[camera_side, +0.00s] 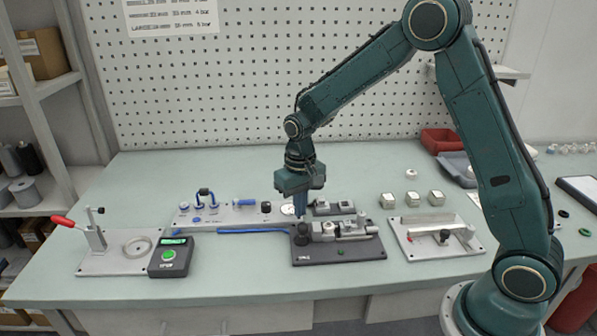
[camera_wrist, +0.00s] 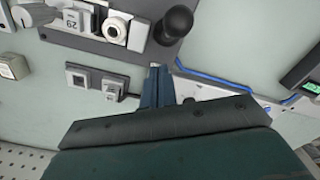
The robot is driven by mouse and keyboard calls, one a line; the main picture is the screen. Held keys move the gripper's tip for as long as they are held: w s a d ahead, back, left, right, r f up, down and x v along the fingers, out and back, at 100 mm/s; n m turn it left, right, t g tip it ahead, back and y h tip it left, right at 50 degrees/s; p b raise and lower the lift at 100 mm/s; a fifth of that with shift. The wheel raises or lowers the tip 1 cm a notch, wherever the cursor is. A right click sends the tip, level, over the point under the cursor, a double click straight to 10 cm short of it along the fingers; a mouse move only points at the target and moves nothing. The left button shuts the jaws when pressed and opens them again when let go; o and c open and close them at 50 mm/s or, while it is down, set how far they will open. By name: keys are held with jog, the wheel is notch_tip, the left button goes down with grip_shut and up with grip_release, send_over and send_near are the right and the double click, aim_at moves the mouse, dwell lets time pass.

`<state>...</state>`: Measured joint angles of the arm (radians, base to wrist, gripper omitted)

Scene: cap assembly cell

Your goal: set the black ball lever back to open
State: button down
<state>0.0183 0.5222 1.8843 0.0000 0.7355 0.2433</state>
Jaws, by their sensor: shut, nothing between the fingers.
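The black ball lever (camera_wrist: 178,20) stands on the left end of the dark grey fixture (camera_side: 340,254) in the side view, where its ball (camera_side: 301,231) shows just below my fingertips. In the wrist view the ball sits above and a little right of my fingertips, on the corner of the fixture. My gripper (camera_side: 300,212) points down, with its blue fingers shut and empty. In the wrist view the fingertips (camera_wrist: 158,69) lie beside the fixture's edge with a gap to the ball. The height of that gap is hard to tell.
A white panel (camera_side: 225,214) with a gauge and blue tubing lies behind and left. A green-button box (camera_side: 171,258) and a red-handled clamp (camera_side: 92,238) stand at left. A pale plate (camera_side: 465,248) is at right, with several metal blocks (camera_side: 411,198) behind it.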

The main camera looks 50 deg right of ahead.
jog(key=shift+r, duration=0.1)
notch_tip(320, 180, up, 7)
dwell(0.8)
jog(key=shift+s, duration=0.1)
jog(key=s+r+n+t, duration=0.1)
jog(key=s+r+t, duration=0.2)
jog(key=s+r, duration=0.9)
jog(key=s+n+t, duration=0.2)
jog(key=s, duration=1.2)
jog(key=shift+a+t, duration=0.3)
jog(key=shift+a, duration=0.1)
jog(key=shift+w+r, duration=0.15)
